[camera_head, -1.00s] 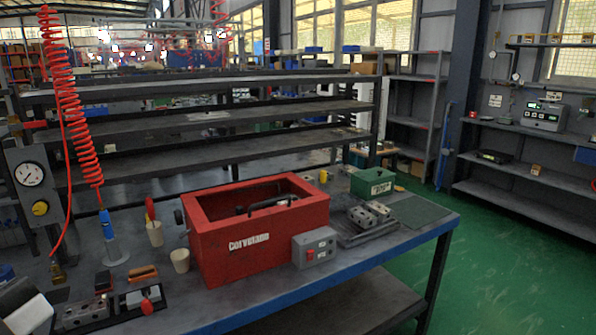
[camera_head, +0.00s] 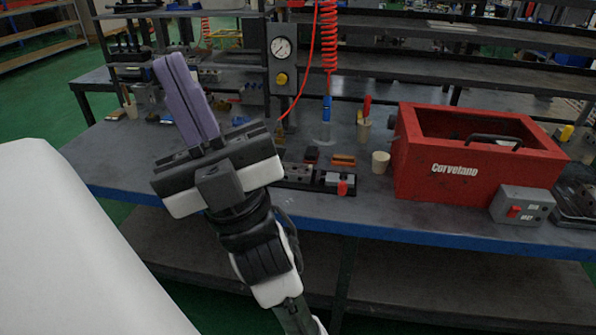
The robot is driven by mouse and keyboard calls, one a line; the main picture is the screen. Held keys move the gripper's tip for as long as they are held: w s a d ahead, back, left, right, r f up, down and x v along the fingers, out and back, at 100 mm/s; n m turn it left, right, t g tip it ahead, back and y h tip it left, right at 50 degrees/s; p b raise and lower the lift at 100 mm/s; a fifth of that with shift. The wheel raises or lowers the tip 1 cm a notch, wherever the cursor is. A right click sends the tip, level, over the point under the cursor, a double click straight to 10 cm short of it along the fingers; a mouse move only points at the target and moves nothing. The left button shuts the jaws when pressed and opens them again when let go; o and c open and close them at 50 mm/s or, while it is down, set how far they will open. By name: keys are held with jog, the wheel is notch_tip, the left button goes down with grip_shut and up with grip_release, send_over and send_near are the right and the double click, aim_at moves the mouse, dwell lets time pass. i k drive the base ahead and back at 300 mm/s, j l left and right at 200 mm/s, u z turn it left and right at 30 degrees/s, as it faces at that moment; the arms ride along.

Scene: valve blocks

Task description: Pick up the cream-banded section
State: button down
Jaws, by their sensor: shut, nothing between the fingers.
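My gripper (camera_head: 170,62) is raised in front of the bench (camera_head: 360,232), left of its middle. Its two long purple fingers are pressed together, pointing up and slightly left, with nothing between them. I cannot make out a cream band on any valve section. A grey block with holes (camera_head: 298,173) lies on the bench right of my gripper. Beside it is a small grey block with a red knob (camera_head: 342,187) on a dark base. Several small dark and grey parts (camera_head: 208,75) stand farther back on the left, partly hidden by my fingers.
A red box marked Corvetano (camera_head: 455,172) stands on the right, with a grey switch box (camera_head: 522,205) before it. A cream cup (camera_head: 380,162), a gauge post (camera_head: 282,70) and a red coiled hose (camera_head: 328,40) are at mid-bench. The bench's blue front edge is clear.

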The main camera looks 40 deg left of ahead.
aim_at(293, 173)
jog(key=j, duration=1.1)
jog(key=k+j+z, duration=0.1)
jog(key=j, duration=0.95)
jog(key=i+j, duration=0.1)
jog(key=j, duration=0.3)
jog(key=i+j, duration=0.1)
jog(key=j, duration=0.3)
jog(key=i+j, duration=0.2)
jog(key=z, duration=0.05)
